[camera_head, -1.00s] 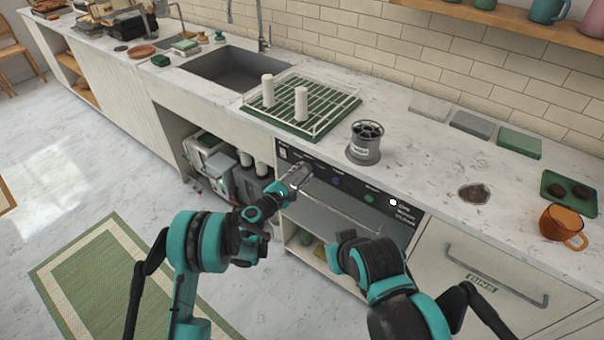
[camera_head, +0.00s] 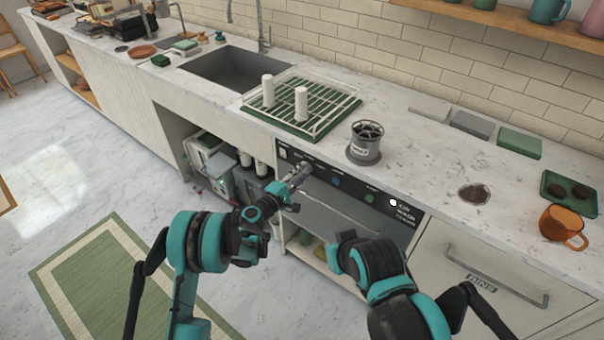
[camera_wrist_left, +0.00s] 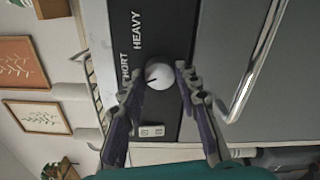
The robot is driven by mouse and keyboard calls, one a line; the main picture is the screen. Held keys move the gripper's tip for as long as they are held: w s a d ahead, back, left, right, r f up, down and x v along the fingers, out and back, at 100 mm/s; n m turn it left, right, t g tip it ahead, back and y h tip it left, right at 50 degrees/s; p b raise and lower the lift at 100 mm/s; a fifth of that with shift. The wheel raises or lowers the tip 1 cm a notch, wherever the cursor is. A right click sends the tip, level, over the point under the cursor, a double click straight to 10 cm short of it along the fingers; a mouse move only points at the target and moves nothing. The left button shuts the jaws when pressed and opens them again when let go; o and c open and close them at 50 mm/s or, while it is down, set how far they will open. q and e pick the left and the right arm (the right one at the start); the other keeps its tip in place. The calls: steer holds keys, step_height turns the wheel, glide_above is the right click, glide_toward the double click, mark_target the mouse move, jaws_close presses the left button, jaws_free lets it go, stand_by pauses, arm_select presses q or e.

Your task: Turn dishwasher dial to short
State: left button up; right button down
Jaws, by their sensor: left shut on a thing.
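The dishwasher dial (camera_wrist_left: 158,76) is a round pale knob with a short dark pointer mark on the dark control panel (camera_wrist_left: 165,30). In the head view my left gripper (camera_head: 299,172) is at the left end of the panel and hides most of the dial.
The dishwasher front (camera_head: 345,205) is below the panel, with a rail handle (camera_wrist_left: 262,60) to the right in the wrist view. A grey cup-like holder (camera_head: 364,147) and a drying rack (camera_head: 340,103) stand on the counter above. An open bay with machines (camera_head: 225,175) is on the left.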

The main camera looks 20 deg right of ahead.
arm_select(q)
steer(key=m, duration=0.4)
steer(key=shift+m, duration=0.4)
steer(key=shift+s, duration=0.1)
stand_by(0.3)
steer(key=o, duration=1.2)
steer(key=shift+c, duration=0.2)
steer(key=v, duration=0.7)
steer(key=shift+a, duration=0.2)
steer(key=shift+s, duration=0.1)
